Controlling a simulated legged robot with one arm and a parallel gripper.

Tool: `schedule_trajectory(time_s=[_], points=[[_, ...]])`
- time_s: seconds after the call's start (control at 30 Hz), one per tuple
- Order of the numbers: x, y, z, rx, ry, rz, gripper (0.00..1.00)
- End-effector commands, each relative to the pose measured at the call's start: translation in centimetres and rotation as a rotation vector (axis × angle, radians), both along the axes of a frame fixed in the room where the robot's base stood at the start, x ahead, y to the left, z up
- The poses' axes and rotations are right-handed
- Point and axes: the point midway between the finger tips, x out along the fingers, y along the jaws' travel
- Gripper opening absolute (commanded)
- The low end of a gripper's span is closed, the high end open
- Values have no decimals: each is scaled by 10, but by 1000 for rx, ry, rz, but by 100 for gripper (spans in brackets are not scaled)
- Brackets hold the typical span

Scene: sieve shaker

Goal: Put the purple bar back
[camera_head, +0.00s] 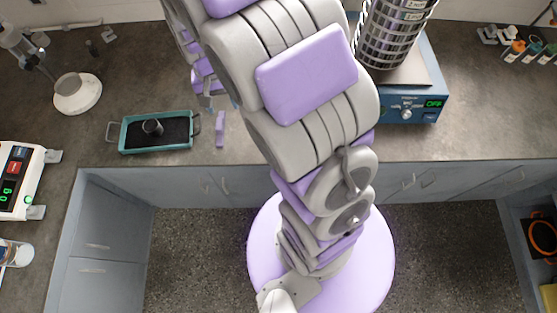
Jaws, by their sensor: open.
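A small purple bar (220,130) lies on the dark counter, just right of the teal tray. It is apart from the tray. My gripper (205,101) is above and slightly left of the bar, near the back of the counter, partly hidden by my arm. Its jaws are open, and I see nothing between them. The sieve shaker (411,114) stands at the right with a blue base and a green display reading OFF. A stack of metal sieves (392,35) sits on it; the top of the stack is cut off by the frame.
A white-based stand (78,94) is farther left. A scale (16,181) is at the left edge. My arm covers the middle of the counter.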

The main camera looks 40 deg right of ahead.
Motion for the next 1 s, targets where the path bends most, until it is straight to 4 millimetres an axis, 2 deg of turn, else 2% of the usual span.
schedule_trajectory(time_s=[0.1,0.5,0.73,1.0], points=[[-25,0,23,3,3,39,57],[-120,3,73,20,44,179,57],[-177,5,91,32,67,265,57],[-238,6,102,44,91,362,57]])
